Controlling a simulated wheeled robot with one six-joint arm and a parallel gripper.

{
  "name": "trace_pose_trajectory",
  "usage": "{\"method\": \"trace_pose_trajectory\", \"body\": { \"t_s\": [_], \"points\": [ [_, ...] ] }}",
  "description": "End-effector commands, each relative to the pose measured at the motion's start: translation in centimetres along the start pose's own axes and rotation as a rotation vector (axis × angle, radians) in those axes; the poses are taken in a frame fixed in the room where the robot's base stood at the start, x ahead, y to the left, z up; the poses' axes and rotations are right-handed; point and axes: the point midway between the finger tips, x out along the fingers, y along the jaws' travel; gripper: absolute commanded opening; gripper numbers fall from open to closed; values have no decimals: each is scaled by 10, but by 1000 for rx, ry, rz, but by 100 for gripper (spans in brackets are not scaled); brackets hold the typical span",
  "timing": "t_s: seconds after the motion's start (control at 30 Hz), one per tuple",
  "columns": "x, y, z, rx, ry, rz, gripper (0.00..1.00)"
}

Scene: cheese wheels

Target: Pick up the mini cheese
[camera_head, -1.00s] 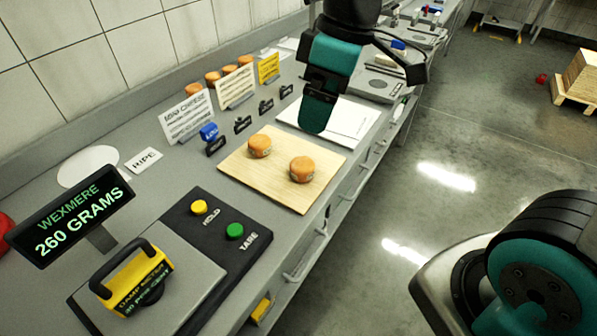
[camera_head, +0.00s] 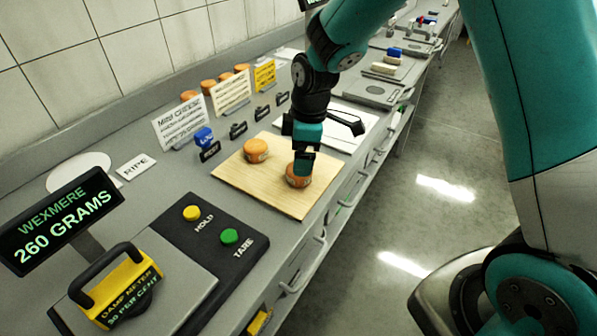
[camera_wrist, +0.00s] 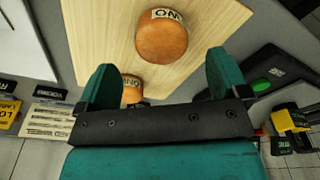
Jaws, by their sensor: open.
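Two small orange cheeses with pale labels sit on a light wooden board (camera_head: 238,178). The left cheese (camera_head: 256,151) stands clear in the head view. The right cheese (camera_head: 296,182) is partly hidden by my gripper (camera_head: 303,160), which is down at it. In the wrist view, my gripper (camera_wrist: 163,78) has its two teal fingers spread apart. One cheese (camera_wrist: 161,42) lies ahead of the gap between the fingers, its top facing me. The other cheese (camera_wrist: 131,90) shows beside the left finger, partly hidden by the gripper's body. I see nothing between the fingertips.
A scale with yellow and green buttons (camera_head: 229,237) and a yellow damp meter (camera_head: 125,287) stand at the near left. Its display (camera_head: 62,220) reads 260 grams. A mini cheese sign (camera_head: 180,122) and more cheeses (camera_head: 208,87) line the wall side. A white sheet lies beyond the board.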

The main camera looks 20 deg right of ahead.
Motion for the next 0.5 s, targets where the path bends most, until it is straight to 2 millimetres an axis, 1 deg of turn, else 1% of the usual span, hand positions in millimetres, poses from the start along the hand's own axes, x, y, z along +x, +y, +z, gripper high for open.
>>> {"method": "trace_pose_trajectory", "body": {
  "t_s": [0.13, 0.33, 0.4, 0.5],
  "points": [
    [11, -1, 1, 0, -2, -3, 93],
    [42, -3, 2, -1, -2, -3, 93],
    [49, -2, 1, -1, -1, -2, 93],
    [54, -2, 1, -1, 0, 0, 93]
  ]
}}
